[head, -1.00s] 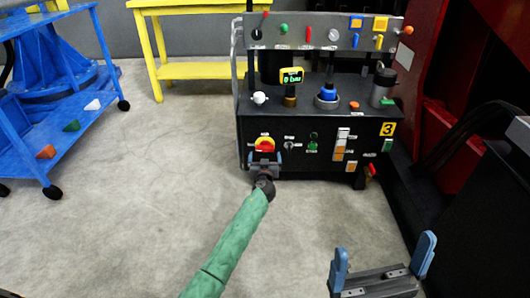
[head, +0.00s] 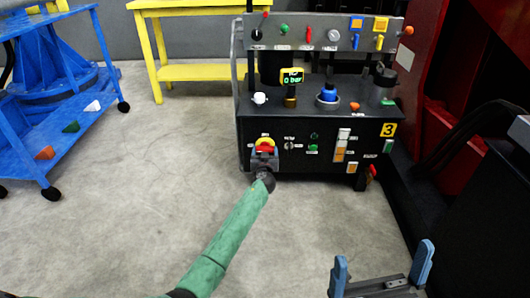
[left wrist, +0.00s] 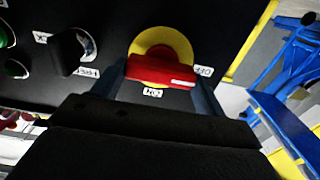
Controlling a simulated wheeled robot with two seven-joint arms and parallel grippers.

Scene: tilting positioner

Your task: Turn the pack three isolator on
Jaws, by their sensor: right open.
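The pack with the yellow number 3 plate (head: 388,130) stands in the head view. Its isolator (head: 264,148), a red handle on a yellow disc, sits low on the left of the front panel. In the left wrist view the red handle (left wrist: 160,70) lies roughly crosswise, its white mark at the right end near the OFF label (left wrist: 204,71); the ON label (left wrist: 152,92) is below. My left gripper (head: 265,157) has its fingers at either end of the handle; whether they touch it is unclear. My right gripper (head: 382,272) is open and empty, low in the head view.
Other switches and buttons (head: 313,142) are right of the isolator, with a gauge display (head: 291,77) above. A blue trolley (head: 60,120) stands left, a yellow table (head: 200,70) behind. Dark and red machinery (head: 450,90) borders the right. Floor between is clear.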

